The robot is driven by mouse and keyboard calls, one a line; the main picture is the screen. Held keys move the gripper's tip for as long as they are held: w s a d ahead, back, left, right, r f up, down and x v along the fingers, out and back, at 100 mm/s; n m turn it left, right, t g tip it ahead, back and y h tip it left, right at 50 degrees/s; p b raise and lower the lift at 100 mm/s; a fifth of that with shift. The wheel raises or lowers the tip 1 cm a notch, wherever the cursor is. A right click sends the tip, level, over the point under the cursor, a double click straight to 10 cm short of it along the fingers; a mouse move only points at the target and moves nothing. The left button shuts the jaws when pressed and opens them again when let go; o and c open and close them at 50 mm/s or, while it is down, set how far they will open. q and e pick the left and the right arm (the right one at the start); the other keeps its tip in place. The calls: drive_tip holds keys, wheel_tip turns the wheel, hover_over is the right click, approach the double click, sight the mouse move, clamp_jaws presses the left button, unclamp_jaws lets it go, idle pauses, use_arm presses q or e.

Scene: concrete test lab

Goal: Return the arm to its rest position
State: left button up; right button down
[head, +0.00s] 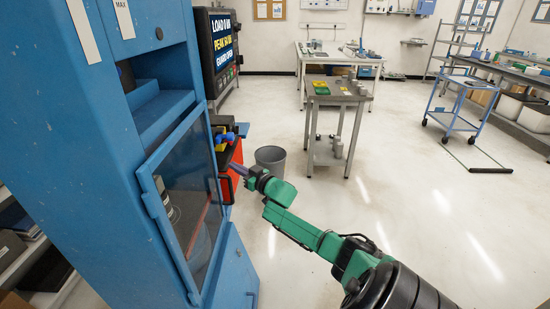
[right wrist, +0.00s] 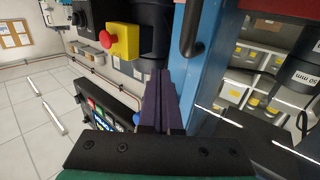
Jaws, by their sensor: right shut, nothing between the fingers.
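My right arm, green and black, reaches in from the lower right of the head view. Its right gripper (head: 236,169) is shut and empty, beside the blue cabinet's glazed door (head: 190,190) and in front of a red and black unit (head: 228,160). In the right wrist view the dark fingers of the right gripper (right wrist: 162,98) lie together with nothing between them. My left gripper is in neither view.
The tall blue machine (head: 70,130) fills the left side. A yellow box with a red button (right wrist: 121,40) is near the fingers in the wrist view. A grey bin (head: 271,159), a small table (head: 336,96) and a blue cart (head: 455,105) stand beyond. Open floor lies to the right.

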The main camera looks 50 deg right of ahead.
drive_tip(key=s+d+b, duration=0.1)
drive_tip(key=s+d, duration=0.5)
drive_tip(key=s, duration=0.2)
drive_tip(key=s+a+f+g+h, duration=0.1)
drive_tip(key=s+a+f+g, duration=0.3)
drive_tip(key=f, duration=0.7)
drive_tip(key=s+d+f+m+g+h, duration=0.15)
drive_tip(key=s+f, duration=0.45)
drive_tip(key=f, duration=0.6)
drive_tip(key=s+a+f+g, duration=0.25)
drive_tip(key=s+f, duration=0.25)
drive_tip(key=f, duration=0.6)
drive_tip(key=s+a+f+n+g, duration=0.1)
drive_tip(key=s+a+f+g, duration=0.2)
drive_tip(key=s+a+f, duration=0.3)
drive_tip(key=s+a+f+n+g+y, duration=0.1)
drive_tip(key=s+a+f+g, duration=0.2)
drive_tip(key=s, duration=0.9)
drive_tip(key=s+a+f+n+g+y, duration=0.1)
drive_tip(key=s+a+f+n+g, duration=0.1)
drive_tip(key=s+a+f, duration=0.7)
drive_tip(key=s+a+g, duration=0.1)
drive_tip(key=a, duration=0.2)
drive_tip(key=shift+f, duration=0.3)
drive_tip(key=shift+w+a, duration=0.1)
